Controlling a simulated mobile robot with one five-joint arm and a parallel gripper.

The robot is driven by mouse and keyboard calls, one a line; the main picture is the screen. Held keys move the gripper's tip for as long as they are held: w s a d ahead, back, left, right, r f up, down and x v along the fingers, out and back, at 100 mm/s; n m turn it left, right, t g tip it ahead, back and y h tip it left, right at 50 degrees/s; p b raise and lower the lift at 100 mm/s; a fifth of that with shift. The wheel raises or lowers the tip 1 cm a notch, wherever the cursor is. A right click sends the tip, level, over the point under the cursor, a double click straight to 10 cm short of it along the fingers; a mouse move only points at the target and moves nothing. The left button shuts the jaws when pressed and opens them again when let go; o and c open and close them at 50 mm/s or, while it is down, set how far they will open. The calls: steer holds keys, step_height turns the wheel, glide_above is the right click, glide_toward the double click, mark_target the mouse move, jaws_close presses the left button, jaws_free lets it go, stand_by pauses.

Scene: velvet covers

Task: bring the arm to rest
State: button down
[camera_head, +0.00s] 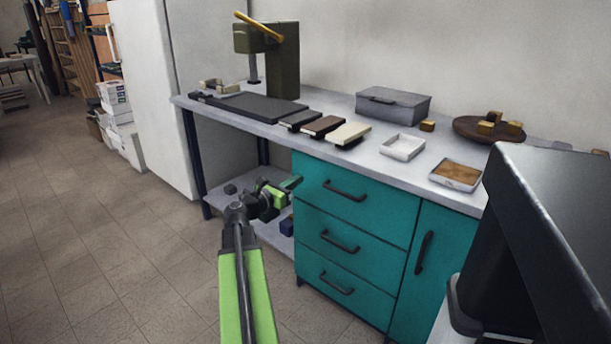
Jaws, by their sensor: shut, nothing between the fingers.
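My green and black arm reaches up from the bottom of the head view. My gripper (291,186) is at its far end, in front of the workbench and below the level of its top. It is shut and holds nothing. It shows close to the upper left corner of the teal drawer unit (357,225); I cannot tell whether it touches it. The fingertips are small and hard to make out.
The grey benchtop (330,160) carries a dark green press (283,75), a grey box (393,104), shallow trays (402,147) and a round wooden board (470,131). A lower shelf (228,205) holds small items. A dark panel stands at right. The tiled floor (120,250) at left is clear.

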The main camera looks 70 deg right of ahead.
steer(key=v, duration=0.7)
steer(key=shift+w, duration=0.25)
